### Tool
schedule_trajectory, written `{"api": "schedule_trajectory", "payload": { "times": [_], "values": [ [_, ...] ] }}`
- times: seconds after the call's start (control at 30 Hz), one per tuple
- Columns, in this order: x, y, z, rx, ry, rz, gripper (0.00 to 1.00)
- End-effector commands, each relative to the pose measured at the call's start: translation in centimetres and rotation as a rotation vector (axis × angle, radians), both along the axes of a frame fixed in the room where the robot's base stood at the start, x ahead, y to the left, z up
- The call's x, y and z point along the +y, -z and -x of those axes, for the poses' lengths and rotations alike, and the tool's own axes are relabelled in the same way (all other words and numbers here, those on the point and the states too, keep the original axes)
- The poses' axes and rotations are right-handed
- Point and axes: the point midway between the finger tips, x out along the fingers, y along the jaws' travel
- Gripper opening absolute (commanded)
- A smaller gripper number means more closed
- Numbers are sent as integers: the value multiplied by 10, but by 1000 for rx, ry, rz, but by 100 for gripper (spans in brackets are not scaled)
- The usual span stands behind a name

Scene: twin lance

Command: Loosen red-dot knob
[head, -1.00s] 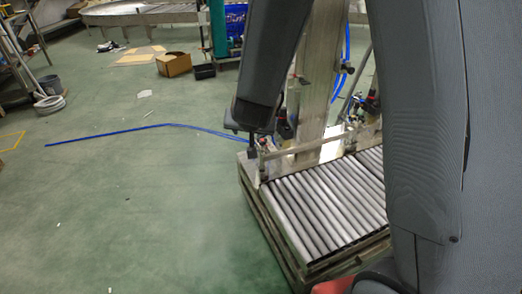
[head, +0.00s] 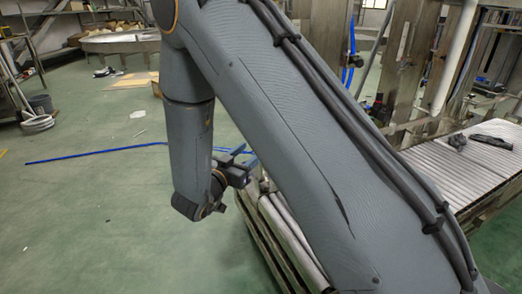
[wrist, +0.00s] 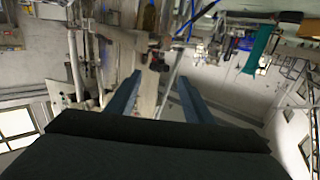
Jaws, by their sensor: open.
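My gripper (head: 247,157) is open and empty in the head view, left of the conveyor and above its near left end. In the wrist view its two blue fingers (wrist: 159,76) stand apart. A small dark part with a hint of red (wrist: 158,61) shows just beyond and between the fingertips. It is too small to tell whether this is the red-dot knob. A dark fitting (head: 377,106) sits by the metal post in the head view. No red dot can be made out there, and my arm hides much of the conveyor's left side.
The roller conveyor (head: 468,180) runs along the right, with a black tool-like object (head: 492,141) and a small dark piece (head: 457,141) on it. Metal posts (head: 410,50) rise behind.

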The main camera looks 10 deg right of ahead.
Motion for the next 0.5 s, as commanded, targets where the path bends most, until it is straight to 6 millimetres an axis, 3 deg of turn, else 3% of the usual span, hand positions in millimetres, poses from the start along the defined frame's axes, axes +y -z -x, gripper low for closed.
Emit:
{"api": "schedule_trajectory", "payload": {
  "times": [0.17, 0.5],
  "values": [
    [-7, 2, -6, -10, 14, 12, 47],
    [-41, 2, -43, -11, 13, 12, 47]
  ]
}}
